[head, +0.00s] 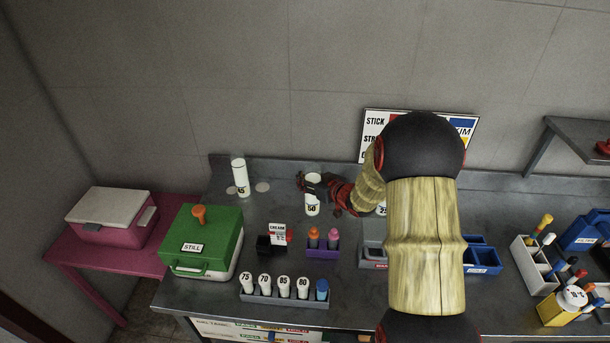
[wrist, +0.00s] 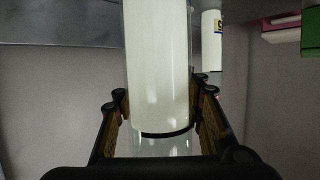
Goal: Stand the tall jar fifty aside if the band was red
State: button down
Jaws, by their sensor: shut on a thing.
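The tall jar marked 50 (head: 312,208) is a clear cylinder with white contents, upright near the back of the bench. My gripper (head: 315,187) is shut on its upper part. In the wrist view the jar (wrist: 160,70) fills the middle, between the two fingers of my gripper (wrist: 160,125). I cannot tell whether its base touches the bench. A jar marked 45 (head: 240,176) stands to the left. A jar marked 25 (head: 382,209) is mostly hidden by my arm. A strip sign (head: 374,128) on the wall is partly covered by my arm; no band reading shows.
Pale discs lie by the 45 jar, one free disc (head: 262,187) to its right. A green STILL box (head: 201,243), a CREAM card (head: 278,233), a purple holder (head: 323,247) and a rack of numbered vials (head: 284,296) stand in front. Blue bins (head: 482,257) are at right.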

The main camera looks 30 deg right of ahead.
jog(key=shift+f+b, duration=0.45)
jog(key=shift+f, duration=1.25)
jog(key=c, duration=1.1)
grip_release()
jog(key=shift+f, duration=0.1)
jog(key=shift+c, duration=0.2)
jog(key=shift+o, duration=0.2)
